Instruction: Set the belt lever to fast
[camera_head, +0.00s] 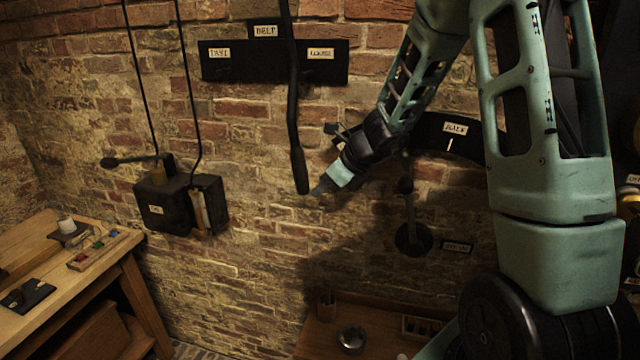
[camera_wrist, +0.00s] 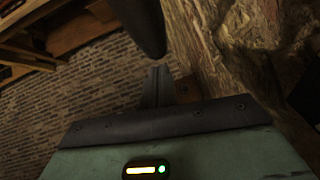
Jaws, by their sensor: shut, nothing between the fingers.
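The belt lever (camera_head: 299,165) is a long black bar hanging down the brick wall, ending in a thick dark handle. It crosses the black board below the BELT label (camera_head: 265,31). The left label (camera_head: 219,53) seems to read FAST, the right one (camera_head: 320,53) LOOSE. The lever crosses nearer the right label. My gripper (camera_head: 318,191) is shut and empty, just right of the handle's lower end. I cannot tell whether they touch. In the wrist view, a dark rounded end, likely the handle (camera_wrist: 142,28), is just beyond my shut fingertips (camera_wrist: 158,72).
A black box (camera_head: 165,205) with a side lever hangs on the wall to the left. A wooden bench (camera_head: 60,290) stands at lower left. Another wall lever (camera_head: 408,215) with a curved plate is behind my arm. A wooden shelf with a round dish (camera_head: 352,339) is below.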

